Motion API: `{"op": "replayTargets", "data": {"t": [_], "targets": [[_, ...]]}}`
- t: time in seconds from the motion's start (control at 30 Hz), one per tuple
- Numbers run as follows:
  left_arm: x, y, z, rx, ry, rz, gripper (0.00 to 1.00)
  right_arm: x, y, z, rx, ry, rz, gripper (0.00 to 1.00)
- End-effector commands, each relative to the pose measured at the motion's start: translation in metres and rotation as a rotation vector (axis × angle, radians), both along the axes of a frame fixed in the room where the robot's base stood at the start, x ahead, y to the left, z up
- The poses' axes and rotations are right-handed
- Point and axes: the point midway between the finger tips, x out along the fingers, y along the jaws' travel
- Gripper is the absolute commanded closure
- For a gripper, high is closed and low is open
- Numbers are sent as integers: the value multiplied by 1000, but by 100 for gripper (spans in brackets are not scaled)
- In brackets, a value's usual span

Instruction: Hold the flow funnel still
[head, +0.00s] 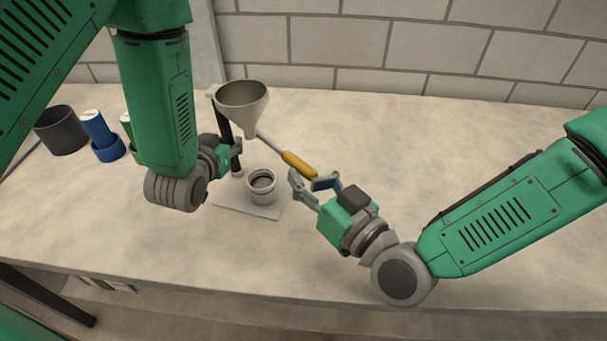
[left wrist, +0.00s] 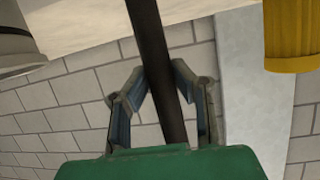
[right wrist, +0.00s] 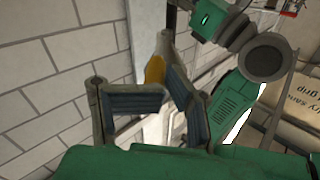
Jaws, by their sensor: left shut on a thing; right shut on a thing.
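The grey flow funnel (head: 243,100) sits mouth up at the top of a dark post (head: 224,128) above the bench. My left gripper (head: 235,150) is shut on this post, below the funnel; the left wrist view shows the post (left wrist: 158,75) between its fingers. My right gripper (head: 312,182) is shut on the end of a yellow handle (head: 298,163). The handle's thin grey rod points up-left towards the funnel's lower end; I cannot tell whether it touches. The right wrist view shows the handle (right wrist: 155,69) beyond the finger pads.
A grey cup (head: 262,188) stands on a pale base plate (head: 240,207) below the funnel. A dark pot (head: 61,130) and a blue container (head: 101,137) stand at the left, with a green one partly hidden by my left arm. The bench right of centre is clear.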

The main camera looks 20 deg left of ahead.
Motion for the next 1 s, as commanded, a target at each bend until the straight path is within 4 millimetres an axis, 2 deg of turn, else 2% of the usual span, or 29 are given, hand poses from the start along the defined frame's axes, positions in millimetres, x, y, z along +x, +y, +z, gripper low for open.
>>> {"op": "replayTargets", "data": {"t": [0.03, 1.0], "targets": [[-2, -20, -1, -23, 3, -46, 100, 3, 2, -3, -9, 3, 2, 100], [-1, -20, -1, -22, 5, -45, 100, 4, 2, 0, -1, -2, 33, 100]]}}
